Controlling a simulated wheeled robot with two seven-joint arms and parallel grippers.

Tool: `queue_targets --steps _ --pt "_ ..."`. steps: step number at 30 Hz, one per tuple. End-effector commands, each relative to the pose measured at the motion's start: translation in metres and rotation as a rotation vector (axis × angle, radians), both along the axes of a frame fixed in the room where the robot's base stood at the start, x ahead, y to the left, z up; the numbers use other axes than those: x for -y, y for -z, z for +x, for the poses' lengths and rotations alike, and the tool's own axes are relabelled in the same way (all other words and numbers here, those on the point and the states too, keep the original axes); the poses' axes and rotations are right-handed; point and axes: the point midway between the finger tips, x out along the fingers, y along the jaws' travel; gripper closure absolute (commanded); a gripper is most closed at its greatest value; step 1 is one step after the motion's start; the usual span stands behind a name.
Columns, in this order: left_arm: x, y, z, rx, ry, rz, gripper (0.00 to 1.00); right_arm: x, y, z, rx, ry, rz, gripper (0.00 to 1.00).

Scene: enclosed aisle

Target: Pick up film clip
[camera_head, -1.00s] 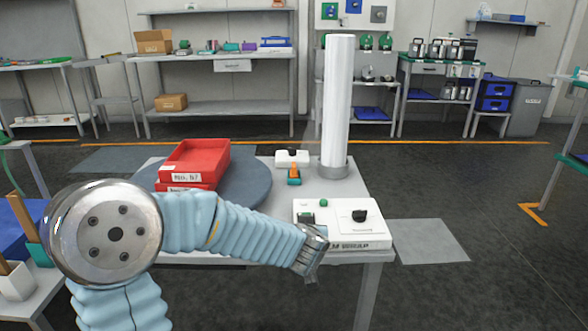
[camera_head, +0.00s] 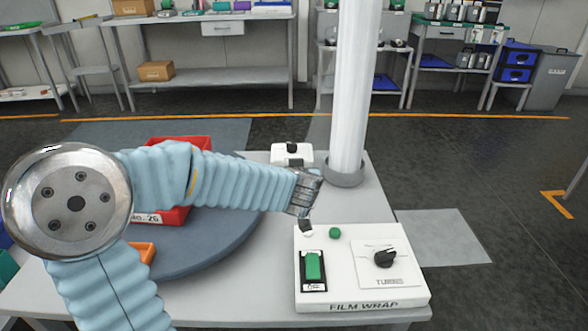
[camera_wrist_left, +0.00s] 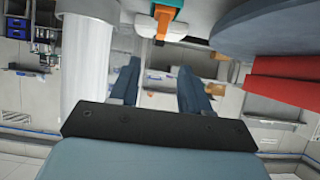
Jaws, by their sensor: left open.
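An orange and teal clip-like piece (camera_wrist_left: 163,20) shows at the top of the left wrist view, against a white block (camera_wrist_left: 165,42). I take it to be the film clip. In the head view the white block (camera_head: 291,153) stands on the table left of the white column, and my left arm hides the orange piece. My left gripper (camera_head: 304,222) is above the table near the control box. In the left wrist view its two fingers (camera_wrist_left: 158,72) are spread apart with nothing between them. My right gripper is not in view.
A white control box (camera_head: 360,290) marked FILM WRAP sits at the table's front right. A tall white column (camera_head: 352,80) rises behind it. A round grey turntable (camera_head: 215,252) with a red bin (camera_head: 178,141) is left, partly behind my arm. Shelves stand at the back.

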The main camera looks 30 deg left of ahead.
Motion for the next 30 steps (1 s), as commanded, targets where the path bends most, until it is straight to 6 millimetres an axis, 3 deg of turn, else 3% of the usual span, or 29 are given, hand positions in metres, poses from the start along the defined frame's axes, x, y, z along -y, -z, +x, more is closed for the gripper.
queue_targets --steps 12,17,23,30 --pt "-0.034 0.038 0.055 -0.002 -0.002 0.000 0.53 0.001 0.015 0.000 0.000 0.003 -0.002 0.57" --pt "-0.040 0.044 0.064 -0.001 -0.002 0.000 0.53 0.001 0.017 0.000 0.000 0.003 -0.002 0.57" --pt "-0.052 0.065 0.084 -0.003 -0.002 -0.001 0.53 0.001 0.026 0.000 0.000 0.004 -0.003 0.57" --pt "-0.061 0.072 0.100 0.000 0.000 0.000 0.53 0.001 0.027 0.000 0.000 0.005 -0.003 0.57"
